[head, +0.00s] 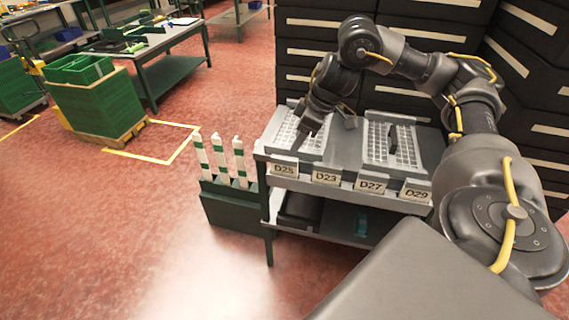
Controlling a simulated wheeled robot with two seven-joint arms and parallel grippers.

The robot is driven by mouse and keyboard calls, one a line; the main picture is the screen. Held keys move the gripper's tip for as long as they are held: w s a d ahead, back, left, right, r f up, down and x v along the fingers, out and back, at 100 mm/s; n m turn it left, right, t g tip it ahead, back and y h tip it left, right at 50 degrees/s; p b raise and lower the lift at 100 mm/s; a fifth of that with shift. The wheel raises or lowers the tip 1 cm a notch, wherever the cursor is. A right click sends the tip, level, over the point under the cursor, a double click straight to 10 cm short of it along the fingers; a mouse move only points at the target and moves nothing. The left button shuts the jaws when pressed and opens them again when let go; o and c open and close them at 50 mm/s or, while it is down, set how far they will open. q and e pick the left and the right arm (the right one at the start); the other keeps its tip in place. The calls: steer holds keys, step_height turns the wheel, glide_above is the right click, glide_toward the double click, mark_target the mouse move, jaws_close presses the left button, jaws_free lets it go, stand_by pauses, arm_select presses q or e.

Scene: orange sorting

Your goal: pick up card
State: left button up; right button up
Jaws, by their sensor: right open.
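Several pale cards stand along the front edge of a grey cart (345,150). They read D25 (284,168), D23 (326,178), D27 (372,186) and D29 (415,194), from left to right. My right gripper (322,124) reaches in from the right and points down over the left white grid tray (287,132), behind the D25 and D23 cards. It is open and appears apart from the cards. I cannot tell whether its fingers touch the tray. My left gripper is out of view.
A right grid tray (377,140) has a dark upright piece (392,140) in it. Dark drawer cabinets (310,60) stand close behind the cart. A green holder (228,208) with white-and-green posts stands at its left. Red floor at left is mostly clear.

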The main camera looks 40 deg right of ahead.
mark_target(287, 158)
steer(key=b+x, duration=0.2)
steer(key=x, duration=0.3)
steer(key=shift+w+a+f, duration=0.1)
steer(key=shift+w+f, duration=0.1)
steer(key=shift+f, duration=0.1)
steer(key=shift+a+f+b, duration=0.1)
steer(key=shift+f+b, duration=0.2)
steer(key=shift+f, duration=0.05)
steer(key=x, duration=0.4)
steer(key=shift+w+f, duration=0.1)
steer(key=shift+f, duration=0.1)
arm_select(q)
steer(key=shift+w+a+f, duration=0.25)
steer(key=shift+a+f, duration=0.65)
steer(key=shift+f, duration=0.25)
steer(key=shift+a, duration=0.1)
arm_select(e)
jaws_close()
